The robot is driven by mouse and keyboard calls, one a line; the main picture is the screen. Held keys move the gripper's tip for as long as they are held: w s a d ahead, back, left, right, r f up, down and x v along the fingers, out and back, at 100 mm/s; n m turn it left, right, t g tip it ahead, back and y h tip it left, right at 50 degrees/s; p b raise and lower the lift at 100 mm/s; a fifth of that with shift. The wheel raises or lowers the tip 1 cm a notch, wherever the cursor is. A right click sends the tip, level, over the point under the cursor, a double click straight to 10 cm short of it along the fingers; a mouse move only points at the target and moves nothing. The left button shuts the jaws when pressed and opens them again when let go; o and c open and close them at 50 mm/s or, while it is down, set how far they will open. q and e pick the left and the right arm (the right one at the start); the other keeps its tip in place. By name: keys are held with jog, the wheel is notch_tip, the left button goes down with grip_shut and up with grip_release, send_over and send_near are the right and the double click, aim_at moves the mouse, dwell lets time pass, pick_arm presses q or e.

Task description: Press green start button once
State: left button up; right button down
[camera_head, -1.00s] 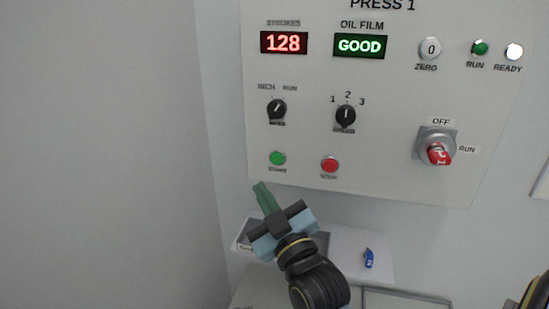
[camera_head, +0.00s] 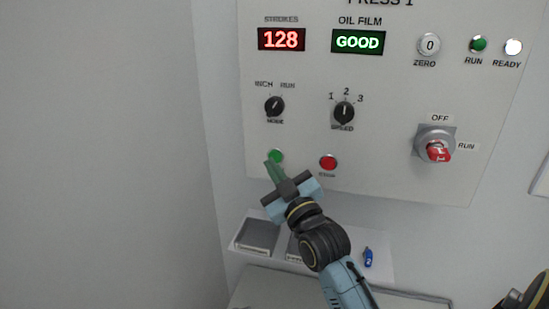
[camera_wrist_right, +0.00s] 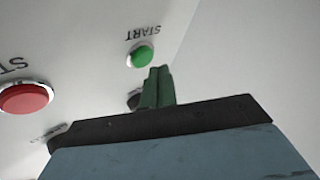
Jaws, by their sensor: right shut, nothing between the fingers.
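The green start button (camera_head: 276,155) is at the lower left of the press panel. In the right wrist view the button (camera_wrist_right: 142,56) shows in full under its upside-down START label. My right gripper (camera_head: 268,165) has green fingers, shut and empty. In the head view its fingertips lie just below the button and overlap its lower edge. In the right wrist view the fingertips (camera_wrist_right: 159,70) end just below and right of the button, with a small gap in the picture. I cannot tell whether they touch the panel. My left gripper does not show clearly.
A red stop button (camera_head: 328,162) sits right of the start button. Above are the mode knob (camera_head: 274,106) and speed knob (camera_head: 344,113). A red-handled OFF/RUN switch (camera_head: 436,147) is at right. A shelf with a grey tray (camera_head: 257,236) and a blue tag (camera_head: 367,257) lies below.

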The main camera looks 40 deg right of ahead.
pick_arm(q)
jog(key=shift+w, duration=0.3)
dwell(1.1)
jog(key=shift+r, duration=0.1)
pick_arm(e)
jog(key=shift+w+d, duration=0.1)
dwell(0.4)
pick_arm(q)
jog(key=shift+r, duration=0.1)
pick_arm(e)
jog(key=shift+w+d, duration=0.2)
jog(key=shift+d, duration=0.05)
pick_arm(q)
jog(key=shift+p, duration=0.3)
pick_arm(e)
jog(key=shift+w+d, duration=0.25)
dwell(0.3)
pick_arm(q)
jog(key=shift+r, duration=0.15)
pick_arm(e)
jog(key=shift+s+a, duration=0.1)
pick_arm(q)
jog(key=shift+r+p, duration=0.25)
jog(key=shift+p, duration=0.05)
pick_arm(e)
jog(key=shift+s+a, duration=0.45)
jog(key=shift+a, duration=0.05)
